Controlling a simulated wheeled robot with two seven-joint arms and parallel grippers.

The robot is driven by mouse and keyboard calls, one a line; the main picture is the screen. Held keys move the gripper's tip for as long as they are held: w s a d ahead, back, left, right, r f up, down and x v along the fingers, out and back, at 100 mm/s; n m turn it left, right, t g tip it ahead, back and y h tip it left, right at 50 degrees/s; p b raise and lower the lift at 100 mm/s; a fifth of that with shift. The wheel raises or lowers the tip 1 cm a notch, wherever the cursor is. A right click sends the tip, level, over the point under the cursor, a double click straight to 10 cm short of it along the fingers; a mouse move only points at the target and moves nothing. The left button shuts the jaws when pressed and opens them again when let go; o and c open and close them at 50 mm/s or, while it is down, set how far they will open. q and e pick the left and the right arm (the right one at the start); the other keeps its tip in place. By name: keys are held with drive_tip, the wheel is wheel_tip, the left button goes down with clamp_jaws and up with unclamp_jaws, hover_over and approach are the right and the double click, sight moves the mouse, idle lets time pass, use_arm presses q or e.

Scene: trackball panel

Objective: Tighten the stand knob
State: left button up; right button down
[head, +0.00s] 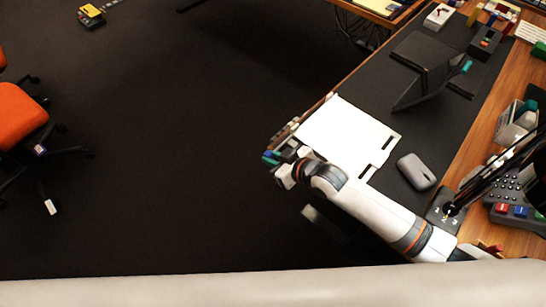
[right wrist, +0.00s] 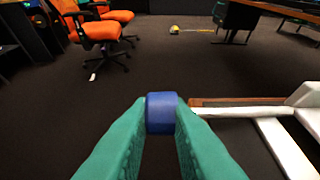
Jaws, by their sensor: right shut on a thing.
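A blue, short cylindrical knob (right wrist: 161,113) sits between the two teal fingers of my right gripper (head: 270,158) in the right wrist view. The fingers press on it from both sides. In the head view this gripper is at the left end of a white flat panel (head: 345,128), beside the table's edge, and the knob is too small there to tell from the fingers. What the knob is fixed to is hidden. A dark angled stand (head: 420,62) with a small teal part (head: 467,66) stands farther back on the desk. My left gripper is not in view.
A grey mouse-like device (head: 416,171) lies right of the panel on a dark desk mat (head: 440,125). A keypad with coloured keys (head: 515,200) is at the right. Orange chairs (right wrist: 100,30) stand on the dark floor, which is open left of the desk.

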drive_tip(key=c, duration=1.4)
unclamp_jaws()
drive_tip(key=shift+o, duration=0.2)
drive_tip(key=shift+r, duration=0.1)
drive_tip(key=shift+s+d+r+p, duration=0.15)
drive_tip(key=shift+d+r+p, duration=0.1)
drive_tip(key=shift+p, duration=0.15)
drive_tip(key=p+v, duration=0.9)
drive_tip(key=v, duration=0.2)
drive_tip(key=shift+s, duration=0.15)
